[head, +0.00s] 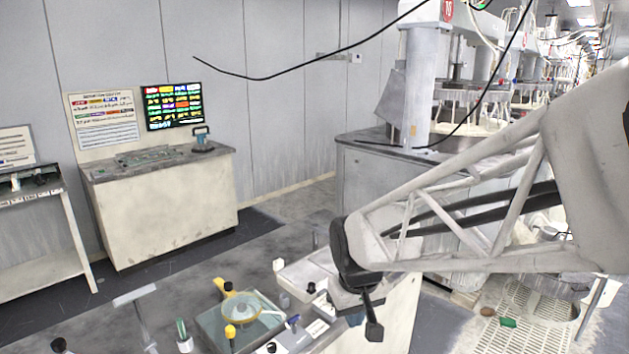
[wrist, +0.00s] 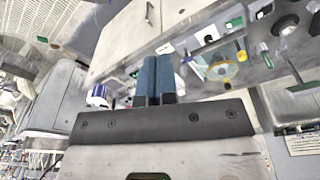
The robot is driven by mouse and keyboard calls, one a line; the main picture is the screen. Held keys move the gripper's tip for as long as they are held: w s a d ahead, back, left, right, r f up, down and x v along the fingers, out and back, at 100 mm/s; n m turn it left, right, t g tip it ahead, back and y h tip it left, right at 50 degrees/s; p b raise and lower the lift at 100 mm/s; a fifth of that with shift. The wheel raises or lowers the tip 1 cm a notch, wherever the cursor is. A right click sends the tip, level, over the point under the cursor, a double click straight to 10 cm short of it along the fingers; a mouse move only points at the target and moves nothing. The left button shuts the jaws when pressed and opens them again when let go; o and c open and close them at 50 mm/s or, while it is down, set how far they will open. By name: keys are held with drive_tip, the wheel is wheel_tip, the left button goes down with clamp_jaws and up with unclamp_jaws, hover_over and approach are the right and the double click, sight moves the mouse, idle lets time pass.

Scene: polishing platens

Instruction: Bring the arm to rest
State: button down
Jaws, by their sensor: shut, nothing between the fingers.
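My gripper (wrist: 156,62) shows in the wrist view as two blue fingers pressed side by side, with nothing between them. In the head view my arm reaches in from the right, and its dark wrist hangs over the right end of the front workbench. The gripper end there is small and partly hidden, so its exact height above the bench is hard to tell.
The front bench holds a tray (head: 211,335) with a round yellowish disc (head: 243,311), bottles and small tools near my wrist. A cabinet (head: 165,215) with a screen (head: 172,106) stands at back left. Polishing machines (head: 416,90) fill the right. Dark cables hang overhead.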

drive_tip(key=s+d+r+m, duration=0.2)
drive_tip(key=s+d, duration=0.3)
drive_tip(key=s, duration=0.3)
drive_tip(key=s+d+r+m+t, duration=0.1)
drive_tip(key=s+d+r+m, duration=0.1)
drive_tip(key=s+d, duration=0.4)
drive_tip(key=s+r, duration=0.1)
drive_tip(key=s, duration=0.1)
drive_tip(key=shift+s+h, duration=0.3)
drive_tip(key=shift+s, duration=0.05)
